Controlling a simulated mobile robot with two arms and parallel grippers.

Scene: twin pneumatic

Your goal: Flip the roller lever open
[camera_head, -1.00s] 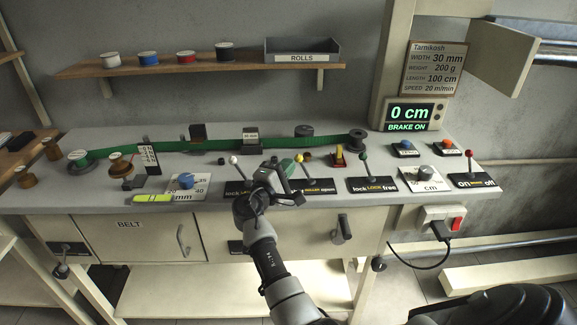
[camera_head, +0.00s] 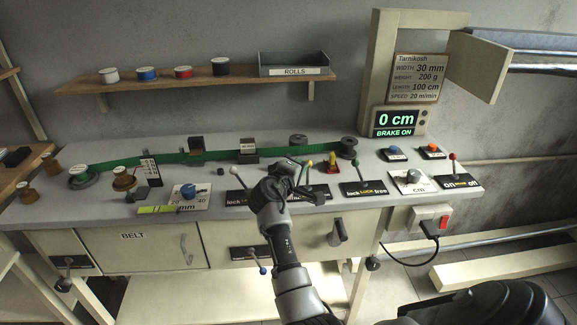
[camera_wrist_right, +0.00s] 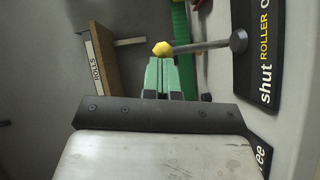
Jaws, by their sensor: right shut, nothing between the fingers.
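The roller lever has a yellow knob (camera_head: 309,162) on a grey rod and rises from a black plate (camera_head: 312,192) on the bench. In the right wrist view the yellow knob (camera_wrist_right: 162,48) is just beyond my fingertips, and the rod (camera_wrist_right: 205,44) runs right to its round base. The plate there (camera_wrist_right: 262,55) reads "shut ROLLER", with the rest cut off. My right gripper (camera_head: 296,168) is shut and empty, beside the lever. Its green fingertips (camera_wrist_right: 165,75) are close to the knob; I cannot tell whether they touch. My left gripper is not in view.
The display (camera_head: 395,121) reads 0 cm, brake on.

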